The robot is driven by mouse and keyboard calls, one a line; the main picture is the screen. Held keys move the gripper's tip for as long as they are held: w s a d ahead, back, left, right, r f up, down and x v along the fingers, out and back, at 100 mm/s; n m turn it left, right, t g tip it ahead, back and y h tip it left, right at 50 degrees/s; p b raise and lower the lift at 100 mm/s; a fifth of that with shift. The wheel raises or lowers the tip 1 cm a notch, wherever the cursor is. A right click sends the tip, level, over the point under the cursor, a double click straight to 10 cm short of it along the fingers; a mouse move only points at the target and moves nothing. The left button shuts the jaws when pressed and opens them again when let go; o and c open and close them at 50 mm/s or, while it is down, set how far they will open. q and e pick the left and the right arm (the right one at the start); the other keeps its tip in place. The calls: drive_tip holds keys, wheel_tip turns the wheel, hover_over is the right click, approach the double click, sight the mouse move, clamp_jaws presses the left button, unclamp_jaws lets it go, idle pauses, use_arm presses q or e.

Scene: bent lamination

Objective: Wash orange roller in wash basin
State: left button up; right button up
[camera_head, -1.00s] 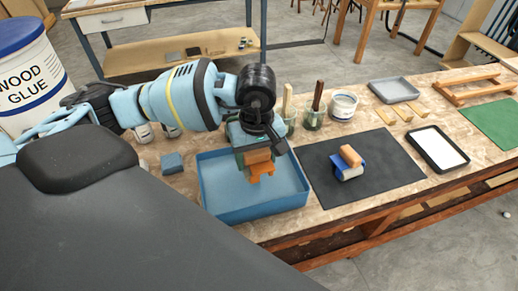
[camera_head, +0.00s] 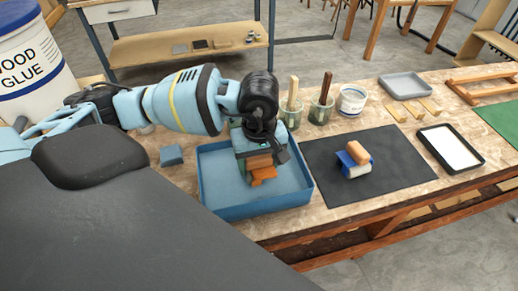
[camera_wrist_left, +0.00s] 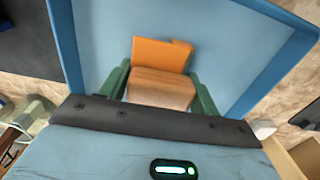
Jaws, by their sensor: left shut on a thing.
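The wash basin (camera_head: 222,212) is a blue rectangular tray on the workbench; it also fills much of the left wrist view (camera_wrist_left: 240,60). My left gripper (camera_head: 258,160) points down inside the basin's outline. Its green fingers (camera_wrist_left: 160,88) are shut on the sides of the orange roller (camera_head: 263,175), gripping its wooden part. The orange part of the roller (camera_wrist_left: 160,54) sticks out below the fingers, low over the basin floor. I cannot tell whether it touches the floor. My right gripper is not in view.
A blue block (camera_head: 171,155) lies left of the basin. Right of it, a dark mat (camera_head: 400,175) holds another roller (camera_head: 355,158) with blue and white parts. Glass jars (camera_head: 290,113) with brushes and a white pot (camera_head: 351,100) stand behind. A white-filled tray (camera_head: 450,148) is farther right.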

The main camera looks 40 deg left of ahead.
sight(271, 160)
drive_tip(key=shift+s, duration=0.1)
use_arm(q)
drive_tip(key=shift+w+d+f, duration=0.1)
drive_tip(key=shift+w+d, duration=0.45)
drive_tip(key=shift+w, duration=0.05)
drive_tip(key=shift+w+d+b, duration=0.4)
drive_tip(key=shift+w+d, duration=0.05)
drive_tip(key=shift+w, duration=0.1)
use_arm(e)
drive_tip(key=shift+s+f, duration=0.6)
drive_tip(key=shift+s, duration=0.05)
use_arm(q)
drive_tip(key=shift+s+a, duration=0.55)
drive_tip(key=shift+s, duration=0.05)
drive_tip(key=shift+s+a, duration=0.4)
drive_tip(key=shift+s, duration=0.1)
drive_tip(key=shift+s+a+p, duration=0.3)
drive_tip(key=shift+s+a, duration=0.5)
drive_tip(key=shift+s, duration=0.15)
drive_tip(key=shift+s+a, duration=0.2)
drive_tip(key=shift+s, duration=0.05)
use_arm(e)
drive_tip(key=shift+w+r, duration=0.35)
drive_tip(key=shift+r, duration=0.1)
